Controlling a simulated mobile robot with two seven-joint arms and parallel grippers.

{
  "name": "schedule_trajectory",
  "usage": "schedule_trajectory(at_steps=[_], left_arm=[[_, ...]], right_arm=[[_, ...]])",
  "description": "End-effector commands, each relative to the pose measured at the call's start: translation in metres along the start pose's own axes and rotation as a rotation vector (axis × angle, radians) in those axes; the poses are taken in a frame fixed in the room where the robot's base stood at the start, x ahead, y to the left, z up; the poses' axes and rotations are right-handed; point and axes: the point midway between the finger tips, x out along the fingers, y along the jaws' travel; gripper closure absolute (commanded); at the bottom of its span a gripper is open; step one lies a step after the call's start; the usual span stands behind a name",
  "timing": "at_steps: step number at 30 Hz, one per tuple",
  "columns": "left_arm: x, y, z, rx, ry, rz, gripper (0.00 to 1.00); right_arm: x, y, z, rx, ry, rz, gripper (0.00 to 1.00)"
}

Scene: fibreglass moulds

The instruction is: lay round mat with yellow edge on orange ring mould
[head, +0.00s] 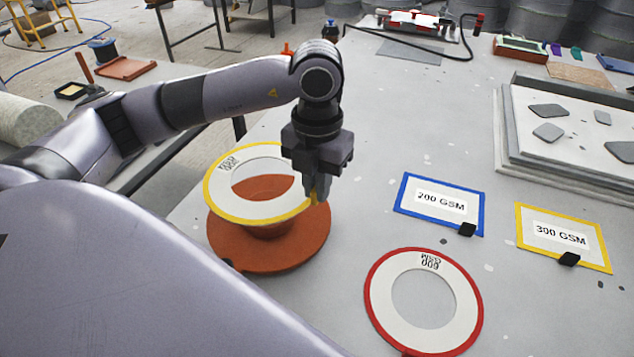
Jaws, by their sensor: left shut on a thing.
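The round mat with yellow edge (219,199) is a white ring with dark print. My left gripper (318,197) is shut on its right edge. The mat is over the orange ring mould (296,254), covering its upper left part, and is shifted up and left of the mould's middle in the picture. An orange part of the mould shows through the mat's hole. I cannot tell whether the mat touches the mould. My right gripper is not in view.
A mat with red edge (455,333) lies on the grey table (395,139) to the right. Signs reading 200 GSM (415,210) and 300 GSM (585,257) lie behind it. A stepped mould with grey patches (532,150) is at the far right. The table's middle is clear.

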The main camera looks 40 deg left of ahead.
Motion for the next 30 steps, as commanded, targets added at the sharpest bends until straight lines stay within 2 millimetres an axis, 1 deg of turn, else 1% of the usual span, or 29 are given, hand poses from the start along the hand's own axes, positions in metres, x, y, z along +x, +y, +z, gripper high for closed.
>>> schedule_trajectory(at_steps=[1,30], left_arm=[[0.006,0.0,0.0,0.0,0.001,0.0,1.0],[0.084,0.0,0.0,0.001,0.001,0.0,1.0]], right_arm=[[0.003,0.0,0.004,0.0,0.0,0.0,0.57],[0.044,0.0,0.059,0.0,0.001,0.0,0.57]])
